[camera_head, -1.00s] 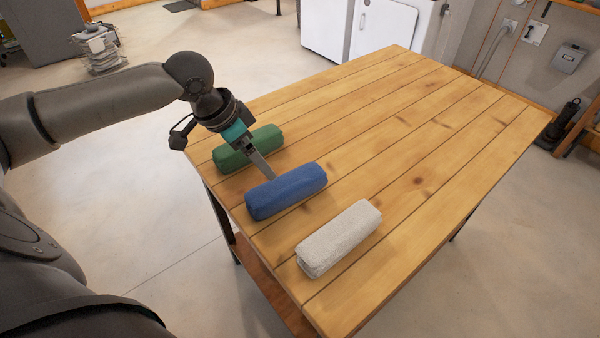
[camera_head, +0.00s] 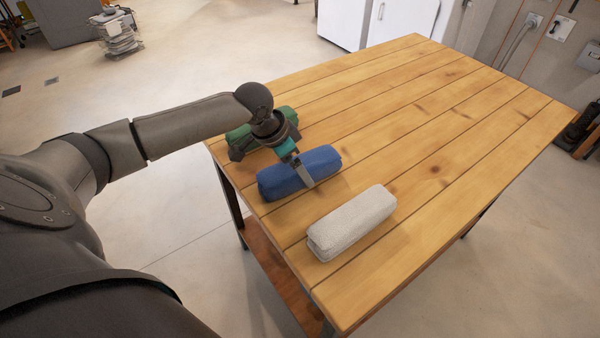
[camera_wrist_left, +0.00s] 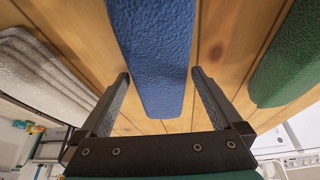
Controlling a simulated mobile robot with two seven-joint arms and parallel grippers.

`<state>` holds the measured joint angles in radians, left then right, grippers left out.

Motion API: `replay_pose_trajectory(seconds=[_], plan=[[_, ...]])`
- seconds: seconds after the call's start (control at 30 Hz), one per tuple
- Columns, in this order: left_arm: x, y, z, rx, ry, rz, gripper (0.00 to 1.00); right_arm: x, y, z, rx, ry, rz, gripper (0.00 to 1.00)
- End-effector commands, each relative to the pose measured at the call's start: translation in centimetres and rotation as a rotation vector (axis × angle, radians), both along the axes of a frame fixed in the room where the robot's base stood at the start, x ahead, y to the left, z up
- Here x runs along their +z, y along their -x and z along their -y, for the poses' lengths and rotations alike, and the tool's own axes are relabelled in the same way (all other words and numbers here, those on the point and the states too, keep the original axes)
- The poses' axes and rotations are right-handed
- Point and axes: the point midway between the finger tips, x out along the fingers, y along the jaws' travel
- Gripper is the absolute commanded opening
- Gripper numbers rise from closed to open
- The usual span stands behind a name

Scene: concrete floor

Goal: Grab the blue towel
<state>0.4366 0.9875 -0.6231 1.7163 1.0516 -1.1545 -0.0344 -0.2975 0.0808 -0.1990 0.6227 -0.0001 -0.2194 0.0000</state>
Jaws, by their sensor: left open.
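The blue towel (camera_head: 320,160) is a rolled bundle lying on the wooden table (camera_head: 440,130), between a green roll and a pale grey roll. My left gripper (camera_head: 305,178) is over the blue towel in the head view, pointing down at it. In the left wrist view the blue towel (camera_wrist_left: 158,60) lies between the two open fingers of the left gripper (camera_wrist_left: 160,78), with one finger on each side and a visible gap to each. The near part of the towel is partly hidden behind the gripper in the head view. My right gripper is not in view.
The green roll (camera_head: 238,138) lies behind my left wrist, partly hidden; it also shows at the right of the left wrist view (camera_wrist_left: 292,60). The grey roll (camera_head: 350,222) lies nearer the front edge. The table's right half is bare.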

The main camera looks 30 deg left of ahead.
Motion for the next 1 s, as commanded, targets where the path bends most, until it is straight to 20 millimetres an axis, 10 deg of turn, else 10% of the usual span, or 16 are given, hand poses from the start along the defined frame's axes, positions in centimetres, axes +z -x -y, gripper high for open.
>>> replay_pose_trajectory(seconds=[0.43, 1.0], plan=[[-2.1, -0.8, 0.4, 0.000, -0.002, 0.001, 1.00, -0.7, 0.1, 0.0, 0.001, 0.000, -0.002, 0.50], [-2.1, -0.8, 0.4, 0.001, -0.002, 0.001, 0.36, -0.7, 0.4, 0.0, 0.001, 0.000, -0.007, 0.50]])
